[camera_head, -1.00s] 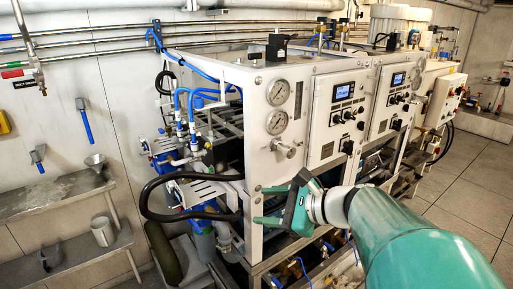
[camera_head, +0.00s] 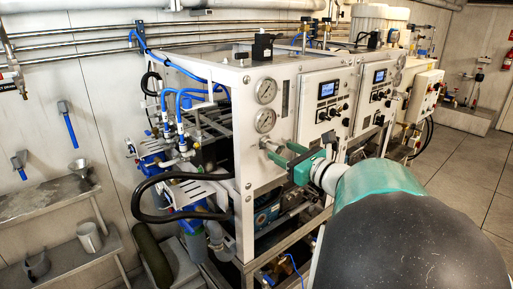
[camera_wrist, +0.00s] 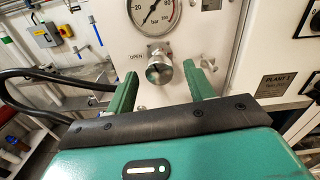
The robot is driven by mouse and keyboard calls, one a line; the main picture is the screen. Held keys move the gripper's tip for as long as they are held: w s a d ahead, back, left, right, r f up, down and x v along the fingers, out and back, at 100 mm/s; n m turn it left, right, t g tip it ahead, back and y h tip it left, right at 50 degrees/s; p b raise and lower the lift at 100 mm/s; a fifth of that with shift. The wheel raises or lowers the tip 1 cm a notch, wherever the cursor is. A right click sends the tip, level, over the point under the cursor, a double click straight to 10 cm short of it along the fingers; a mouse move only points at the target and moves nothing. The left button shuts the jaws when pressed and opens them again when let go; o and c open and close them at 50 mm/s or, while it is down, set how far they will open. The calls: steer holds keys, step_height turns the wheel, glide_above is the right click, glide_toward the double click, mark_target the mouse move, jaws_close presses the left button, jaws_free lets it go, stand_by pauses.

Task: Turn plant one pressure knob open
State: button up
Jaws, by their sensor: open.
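The plant one pressure knob (camera_wrist: 159,69) is a round silver metal knob on the white panel, below a pressure gauge (camera_wrist: 153,12) in the wrist view. An "OPEN" label is printed to its left, and a "PLANT 1" label sits on the panel to the right. My gripper (camera_wrist: 160,92) is open, with one green finger on each side of the knob's lower area. The fingers appear apart from the knob. In the head view my gripper (camera_head: 284,157) is at the panel's lower front, by the knob (camera_head: 268,144), which is partly hidden.
Two gauges (camera_head: 265,91) stand above the knob. A control box with a lit screen (camera_head: 328,90) is to the right. A black hose (camera_head: 150,190) and blue tubes lie left of the frame. Open floor (camera_head: 470,160) is at the right.

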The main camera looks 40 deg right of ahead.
mark_target(281, 150)
steer(key=shift+w, duration=1.65)
steer(key=shift+a, duration=0.1)
steer(key=c, duration=1)
steer(key=shift+n, duration=0.3)
